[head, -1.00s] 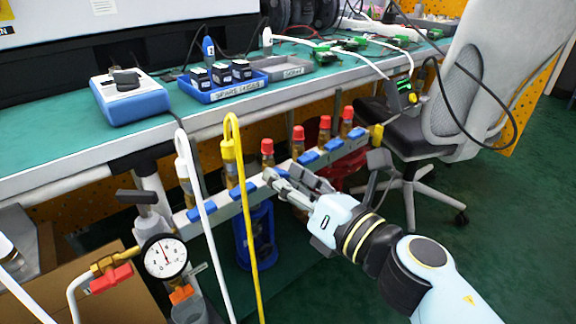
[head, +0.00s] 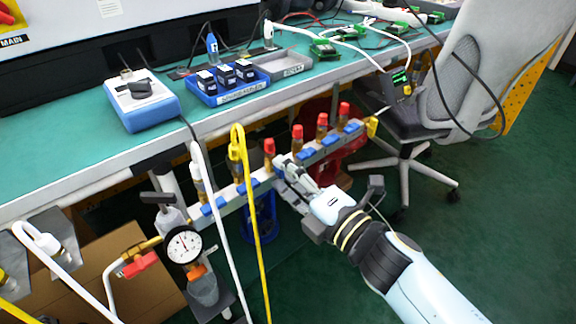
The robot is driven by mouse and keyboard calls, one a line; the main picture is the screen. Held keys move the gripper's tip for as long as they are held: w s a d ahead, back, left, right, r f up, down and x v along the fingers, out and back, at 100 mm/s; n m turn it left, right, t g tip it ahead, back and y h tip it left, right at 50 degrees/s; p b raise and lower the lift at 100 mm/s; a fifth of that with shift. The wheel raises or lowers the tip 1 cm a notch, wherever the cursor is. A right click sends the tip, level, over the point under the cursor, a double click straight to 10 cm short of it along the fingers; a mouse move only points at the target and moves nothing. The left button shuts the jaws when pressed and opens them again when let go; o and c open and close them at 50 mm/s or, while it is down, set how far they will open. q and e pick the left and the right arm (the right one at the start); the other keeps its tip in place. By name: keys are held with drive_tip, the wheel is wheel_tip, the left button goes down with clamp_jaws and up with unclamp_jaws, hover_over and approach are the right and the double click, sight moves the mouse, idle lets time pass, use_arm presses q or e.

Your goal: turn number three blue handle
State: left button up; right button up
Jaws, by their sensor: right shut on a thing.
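A metal manifold bar (head: 232,197) runs below the bench edge with a row of blue handles. Counting from the gauge end, the first blue handle (head: 213,206) and second blue handle (head: 248,186) lie along the bar. My right gripper (head: 281,171) is at the third position, shut, and its fingers hide most of the number three blue handle there. Beyond it are the fourth handle (head: 304,155) and fifth handle (head: 330,140), also along the bar. My left gripper is not in view.
A white hose (head: 221,240) and yellow hose (head: 250,220) hang in front of the bar, left of my gripper. A pressure gauge (head: 184,246) is at its near end. Red caps (head: 297,131) stand above it. An office chair (head: 440,110) is at right.

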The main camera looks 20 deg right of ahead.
drive_tip(key=shift+m+p, duration=0.35)
drive_tip(key=shift+m, duration=0.15)
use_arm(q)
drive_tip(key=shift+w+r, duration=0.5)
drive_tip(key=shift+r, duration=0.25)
use_arm(e)
drive_tip(key=shift+f+m, duration=0.1)
drive_tip(key=shift+m, duration=0.4)
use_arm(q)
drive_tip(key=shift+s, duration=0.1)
use_arm(e)
drive_tip(key=o, duration=0.9)
drive_tip(key=v, duration=1.2)
